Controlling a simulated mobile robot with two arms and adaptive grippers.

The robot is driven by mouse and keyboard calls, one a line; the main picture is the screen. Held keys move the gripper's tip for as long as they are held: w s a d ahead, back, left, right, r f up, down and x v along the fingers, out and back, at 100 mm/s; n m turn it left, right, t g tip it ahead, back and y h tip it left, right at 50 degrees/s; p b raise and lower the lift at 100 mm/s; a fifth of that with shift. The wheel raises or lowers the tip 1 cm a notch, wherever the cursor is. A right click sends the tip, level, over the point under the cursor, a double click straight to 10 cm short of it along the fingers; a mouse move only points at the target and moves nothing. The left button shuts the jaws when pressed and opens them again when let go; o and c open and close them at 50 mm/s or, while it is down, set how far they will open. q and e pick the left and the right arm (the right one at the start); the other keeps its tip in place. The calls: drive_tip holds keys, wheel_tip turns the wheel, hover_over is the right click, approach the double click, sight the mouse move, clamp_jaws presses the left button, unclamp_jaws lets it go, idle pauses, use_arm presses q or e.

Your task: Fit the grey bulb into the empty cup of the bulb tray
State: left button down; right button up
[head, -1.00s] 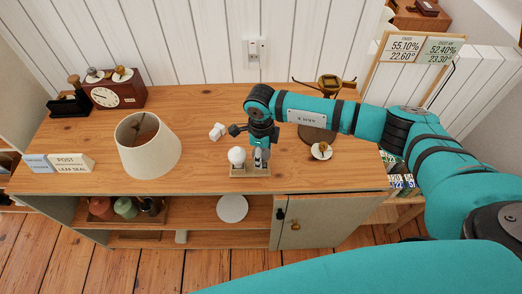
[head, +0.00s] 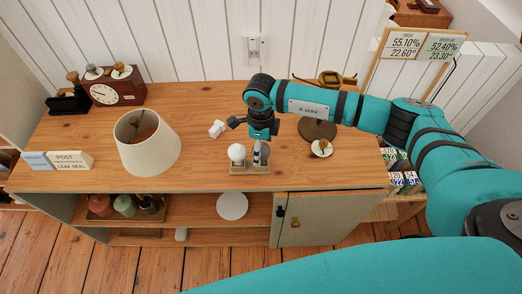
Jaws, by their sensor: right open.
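The bulb tray (head: 250,170) is a small tan block near the front edge of the wooden cabinet top. A white bulb (head: 237,152) stands in its left cup. A grey shape, seemingly the grey bulb (head: 261,155), is upright at the right cup, partly covered by my right gripper (head: 261,147). How deep it sits in the cup cannot be told. My right gripper points down just above that side of the tray, and its jaws are open. My left gripper is not in view.
A cream lampshade (head: 147,142) stands left of the tray. A small white object (head: 217,129) lies behind the tray. A dark round base (head: 318,129) and a small white-and-gold item (head: 321,148) are to the right. Bare wood lies between lampshade and tray.

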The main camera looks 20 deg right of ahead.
wheel_tip(320, 180, up, 9)
drive_tip(key=b, duration=0.2)
drive_tip(key=shift+r+b, duration=0.2)
drive_tip(key=shift+b, duration=0.1)
drive_tip(key=shift+r, duration=0.35)
